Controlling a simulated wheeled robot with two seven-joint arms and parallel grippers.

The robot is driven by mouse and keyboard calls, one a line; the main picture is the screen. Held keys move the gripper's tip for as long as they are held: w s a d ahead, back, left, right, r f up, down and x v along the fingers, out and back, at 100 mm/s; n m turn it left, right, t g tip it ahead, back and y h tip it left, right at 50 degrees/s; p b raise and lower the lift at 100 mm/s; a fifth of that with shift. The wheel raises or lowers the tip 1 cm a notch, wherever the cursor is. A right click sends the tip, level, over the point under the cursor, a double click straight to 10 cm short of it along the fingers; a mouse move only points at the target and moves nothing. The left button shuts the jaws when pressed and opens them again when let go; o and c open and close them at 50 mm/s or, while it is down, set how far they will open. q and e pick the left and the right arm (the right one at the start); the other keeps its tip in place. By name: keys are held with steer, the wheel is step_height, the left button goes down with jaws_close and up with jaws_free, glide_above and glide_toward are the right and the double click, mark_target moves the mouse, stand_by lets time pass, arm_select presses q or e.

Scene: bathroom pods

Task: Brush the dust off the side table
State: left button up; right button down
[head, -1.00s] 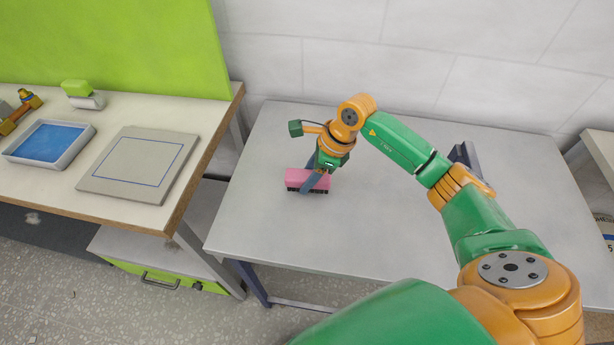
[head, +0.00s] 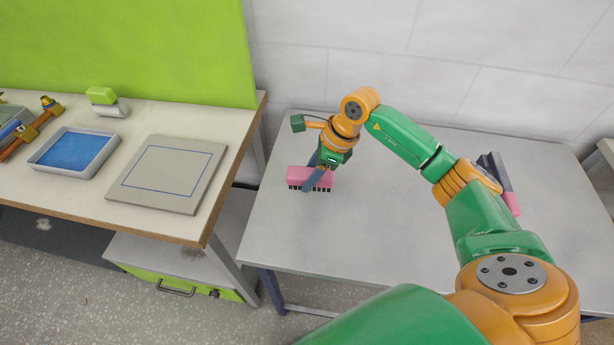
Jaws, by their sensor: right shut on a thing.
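The side table (head: 400,235) is the light grey table against the wall; I cannot make out any dust on its top. My right gripper (head: 312,178) is shut on a pink brush (head: 298,174) with dark bristles. The brush is near the left part of the tabletop, bristles down, at or just above the surface; I cannot tell whether it touches. A dark grey piece with a pink end (head: 512,202), perhaps a dustpan, lies on the table's right side, partly hidden behind my right arm. My left gripper is not in view.
A wooden-edged bench stands at left with a grey board (head: 168,174), a blue-filled tray (head: 75,152), a green-topped object (head: 106,100) and an orange-brown tool (head: 32,130). A green-fronted drawer (head: 178,280) sits below. The tabletop's middle is clear.

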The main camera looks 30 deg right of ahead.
steer(key=shift+p+v, duration=0.5)
steer(key=shift+v, duration=0.55)
steer(key=shift+w+a+r+p, duration=0.1)
steer(key=shift+a+r+p, duration=0.05)
steer(key=shift+r+p, duration=0.35)
steer(key=shift+w+a+r+p, duration=0.1)
steer(key=shift+a+r+p, duration=0.15)
steer(key=shift+r, duration=0.85)
steer(key=shift+d, duration=0.1)
